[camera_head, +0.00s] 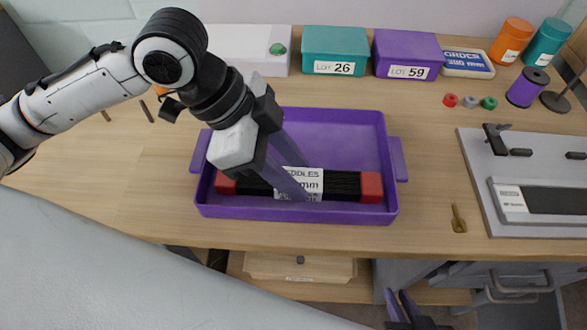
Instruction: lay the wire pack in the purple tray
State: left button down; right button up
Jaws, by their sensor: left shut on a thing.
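The wire pack (345,184) is a long black bundle with red ends and a white label. It lies lengthwise inside the purple tray (300,213), along the front wall. Whether it rests on the tray floor or is held just above it, I cannot tell. My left gripper (298,191) reaches down into the tray and is shut on the pack near its labelled middle, hiding part of it. My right gripper (401,300) is at the bottom edge, below the table front, with its fingers apart and empty.
A teal box (335,43), a purple box (405,48) and a white box stand behind the tray. Spools and small coloured pieces lie at the back right. A grey board (480,200) and a brass piece (458,219) are right of the tray. The table left is mostly clear.

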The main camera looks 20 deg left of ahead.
pick_arm(q)
jog(key=shift+r, duration=0.1)
jog(key=c, duration=1.2)
grip_release()
jog(key=p+v, duration=0.2)
jog(key=v, duration=1)
jog(key=shift+p, duration=0.4)
jog(key=shift+r, duration=0.1)
